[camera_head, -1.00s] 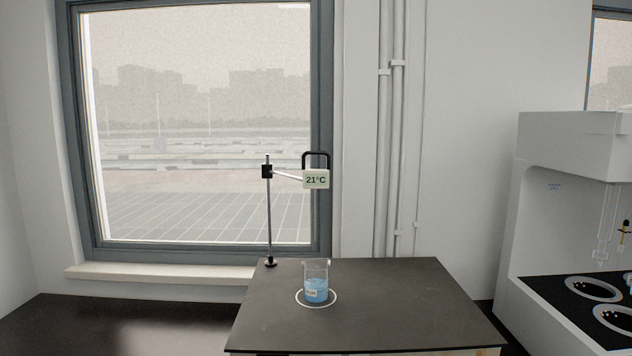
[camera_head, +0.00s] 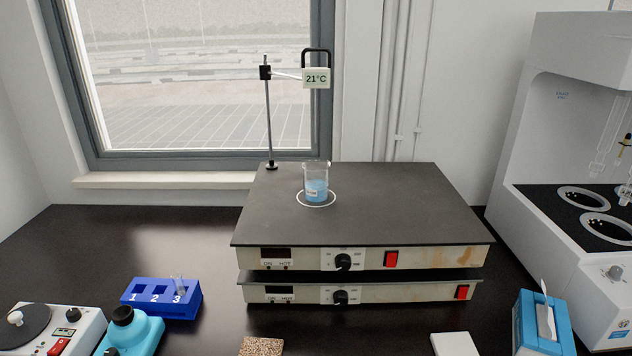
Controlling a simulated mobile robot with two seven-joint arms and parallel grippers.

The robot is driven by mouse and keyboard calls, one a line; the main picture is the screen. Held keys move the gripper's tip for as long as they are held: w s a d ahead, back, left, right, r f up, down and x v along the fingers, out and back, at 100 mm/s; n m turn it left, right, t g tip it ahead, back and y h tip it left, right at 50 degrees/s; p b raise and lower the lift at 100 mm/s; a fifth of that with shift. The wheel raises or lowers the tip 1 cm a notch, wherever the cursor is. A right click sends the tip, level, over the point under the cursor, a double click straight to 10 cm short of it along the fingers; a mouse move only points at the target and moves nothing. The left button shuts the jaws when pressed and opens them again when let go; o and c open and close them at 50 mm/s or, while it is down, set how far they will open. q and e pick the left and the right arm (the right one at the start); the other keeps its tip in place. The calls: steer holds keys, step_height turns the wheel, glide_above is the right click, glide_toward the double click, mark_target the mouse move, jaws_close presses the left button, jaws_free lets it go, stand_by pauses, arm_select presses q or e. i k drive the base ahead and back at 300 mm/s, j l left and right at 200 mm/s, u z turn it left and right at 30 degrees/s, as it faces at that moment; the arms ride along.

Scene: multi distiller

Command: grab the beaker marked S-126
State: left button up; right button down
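A glass beaker (camera_head: 316,184) with blue liquid and a small label stands upright inside the white ring on the black top of the hot plate (camera_head: 400,205). The label's text is too small to read, so I cannot tell whether it says S-126. Neither of my grippers shows in the view.
A stand with a 21°C display (camera_head: 316,78) rises behind the beaker. A blue numbered rack (camera_head: 160,298), a teal device (camera_head: 133,330) and a white device (camera_head: 50,330) are at front left. A tissue box (camera_head: 545,325) and a large white machine (camera_head: 570,150) are at right.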

mark_target(315, 172)
steer(key=z, duration=1.1)
steer(key=k+j+z, duration=0.4)
steer(key=z, duration=0.2)
